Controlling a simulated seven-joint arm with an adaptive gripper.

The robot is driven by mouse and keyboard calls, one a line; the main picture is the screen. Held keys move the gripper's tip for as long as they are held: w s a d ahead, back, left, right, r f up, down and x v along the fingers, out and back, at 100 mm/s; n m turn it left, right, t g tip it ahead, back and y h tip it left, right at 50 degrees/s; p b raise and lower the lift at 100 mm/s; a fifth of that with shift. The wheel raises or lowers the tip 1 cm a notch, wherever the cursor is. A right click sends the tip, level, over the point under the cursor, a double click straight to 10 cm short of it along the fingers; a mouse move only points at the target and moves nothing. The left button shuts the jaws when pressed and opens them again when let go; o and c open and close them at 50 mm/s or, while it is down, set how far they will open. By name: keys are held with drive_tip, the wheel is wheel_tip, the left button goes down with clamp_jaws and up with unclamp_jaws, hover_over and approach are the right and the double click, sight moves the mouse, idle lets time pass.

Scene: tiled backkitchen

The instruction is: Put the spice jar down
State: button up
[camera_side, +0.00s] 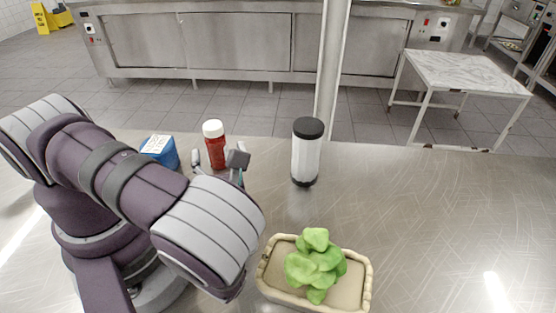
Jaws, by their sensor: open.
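The spice jar (216,153), red with a white cap, stands upright toward the back left of the steel counter. Its lower part is hidden behind my arm and gripper. My gripper (218,161) is open, with one finger showing on the left of the jar and one on the right. The jar appears between the fingers. I cannot tell whether either finger touches it, and its base on the counter is hidden.
A blue and white box (159,151) is left of the jar, partly behind my arm. A clear canister with black ends (306,153) stands to the right. A beige tray (349,292) with green lettuce (315,265) lies in front. The counter's right side (450,220) is clear.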

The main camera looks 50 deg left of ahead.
sight(214, 132)
drive_tip(key=x, duration=0.7)
drive_tip(key=shift+a+r, duration=0.3)
drive_tip(key=shift+a, duration=0.1)
clamp_jaws()
